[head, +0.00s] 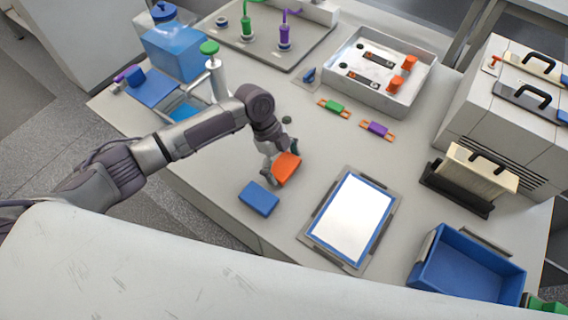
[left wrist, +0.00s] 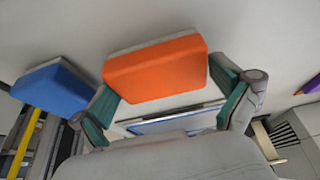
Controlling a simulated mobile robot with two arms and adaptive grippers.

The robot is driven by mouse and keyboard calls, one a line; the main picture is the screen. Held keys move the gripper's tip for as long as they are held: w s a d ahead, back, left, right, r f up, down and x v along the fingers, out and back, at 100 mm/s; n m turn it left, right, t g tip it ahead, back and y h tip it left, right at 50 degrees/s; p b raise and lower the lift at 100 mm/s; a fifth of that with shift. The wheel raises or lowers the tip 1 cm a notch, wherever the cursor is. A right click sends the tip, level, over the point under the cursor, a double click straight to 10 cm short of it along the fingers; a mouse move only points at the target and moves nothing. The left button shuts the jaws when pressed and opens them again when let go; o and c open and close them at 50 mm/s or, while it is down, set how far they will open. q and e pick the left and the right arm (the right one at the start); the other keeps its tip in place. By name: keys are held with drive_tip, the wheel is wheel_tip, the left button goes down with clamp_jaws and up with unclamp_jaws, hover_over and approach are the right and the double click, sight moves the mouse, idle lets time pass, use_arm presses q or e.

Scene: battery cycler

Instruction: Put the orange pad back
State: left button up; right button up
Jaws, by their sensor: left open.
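The orange pad (head: 287,167) is a small block near the middle of the table in the head view. My left gripper (head: 281,171) is right at it, with its fingers around the pad's near side. In the left wrist view the orange pad (left wrist: 155,68) lies between and a little beyond the two open fingertips of my left gripper (left wrist: 165,90). A blue pad (head: 259,198) lies on the table just in front of the gripper. It also shows in the left wrist view (left wrist: 52,88), left of the orange pad. My right gripper is not in view.
A blue-framed white board (head: 350,218) lies right of the pads. A blue bin (head: 466,266) stands at the front right. A grey tray (head: 345,72) with orange-capped parts, a green clip (head: 334,107) and a purple clip (head: 377,129) are behind. Table between pads and clips is clear.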

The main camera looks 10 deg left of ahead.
use_arm(q)
drive_tip(key=shift+r, duration=0.25)
drive_tip(key=v, duration=1.2)
drive_tip(key=shift+b, duration=0.35)
drive_tip(key=shift+f, duration=0.2)
